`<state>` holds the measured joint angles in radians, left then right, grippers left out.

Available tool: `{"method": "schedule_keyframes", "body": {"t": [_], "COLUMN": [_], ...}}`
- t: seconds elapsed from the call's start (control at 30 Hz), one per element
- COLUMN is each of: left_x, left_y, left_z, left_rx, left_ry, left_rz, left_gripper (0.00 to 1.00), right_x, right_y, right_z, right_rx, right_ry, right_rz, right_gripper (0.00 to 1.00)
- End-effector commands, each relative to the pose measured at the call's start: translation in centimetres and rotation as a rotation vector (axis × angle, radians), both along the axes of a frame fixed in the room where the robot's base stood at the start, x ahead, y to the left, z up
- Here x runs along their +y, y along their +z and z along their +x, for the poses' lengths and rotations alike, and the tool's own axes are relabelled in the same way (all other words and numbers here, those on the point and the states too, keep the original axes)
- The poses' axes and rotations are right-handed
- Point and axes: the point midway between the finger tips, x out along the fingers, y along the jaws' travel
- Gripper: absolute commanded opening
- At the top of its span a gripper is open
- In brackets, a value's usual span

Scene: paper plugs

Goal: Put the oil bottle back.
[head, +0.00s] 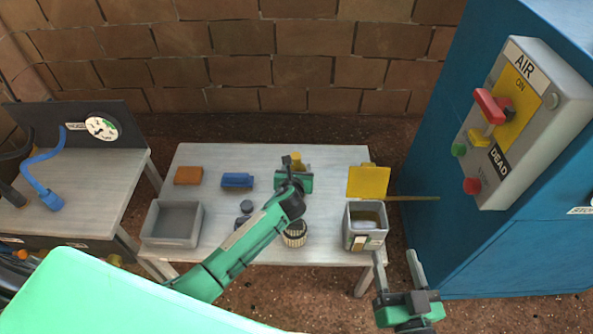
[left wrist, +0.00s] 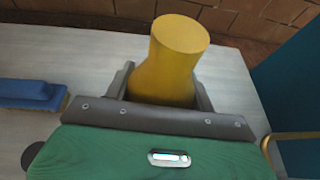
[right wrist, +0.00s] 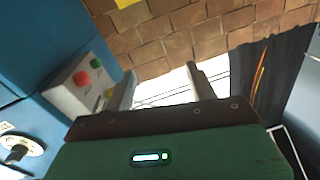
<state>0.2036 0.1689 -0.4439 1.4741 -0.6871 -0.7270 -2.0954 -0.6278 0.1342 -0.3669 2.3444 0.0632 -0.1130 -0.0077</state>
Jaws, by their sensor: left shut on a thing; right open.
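The yellow oil bottle (head: 296,160) is near the back middle of the white table, partly hidden by my left gripper (head: 293,172). In the left wrist view the bottle (left wrist: 175,58) stands between the fingers of my left gripper (left wrist: 163,90), which is shut on it. Its lower part is hidden by the gripper body; I cannot tell whether it touches the table. My right gripper (head: 397,264) is open and empty, in front of the table's right front corner. The right wrist view shows its spread fingers (right wrist: 160,84) with nothing between them.
On the table (head: 225,160) are an orange block (head: 188,175), a blue block (head: 237,180), an empty grey tray (head: 172,224), a striped cup (head: 295,236) and a grey bin (head: 364,240). A blue cabinet (head: 445,190) borders the right.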

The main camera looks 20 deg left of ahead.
Motion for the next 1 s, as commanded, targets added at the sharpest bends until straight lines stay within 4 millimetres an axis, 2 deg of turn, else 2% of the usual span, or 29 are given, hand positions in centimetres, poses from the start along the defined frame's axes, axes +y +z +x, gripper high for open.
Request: {"method": "schedule_keyframes", "body": {"t": [0.33, 0.37, 0.47, 0.87, 1.0], "left_x": [0.0, 0.0, 0.0, -0.1, -0.3], "left_y": [-0.2, -0.3, -0.3, 0.2, 0.7], "left_z": [0.0, 0.0, 0.0, -0.3, -1.5], "left_rx": [0.000, 0.000, 0.000, 0.000, 0.001], "left_ry": [0.000, 0.000, -0.001, -0.001, -0.002], "left_rz": [0.001, 0.001, 0.000, 0.000, 0.000], "left_gripper": [0.37, 0.57, 0.77, 0.77, 0.77], "right_x": [0.0, 0.0, 0.0, 0.0, 0.6], "right_y": [0.1, 0.2, 0.2, 0.3, -2.3], "right_z": [0.1, 0.1, 0.1, 0.1, -1.2], "right_rx": [-0.006, -0.008, -0.007, -0.002, 0.125], "right_ry": [-0.001, -0.001, -0.001, 0.001, 0.025], "right_rz": [0.001, 0.002, 0.002, 0.001, -0.029], "right_gripper": [0.57, 0.57, 0.57, 0.57, 0.57]}}
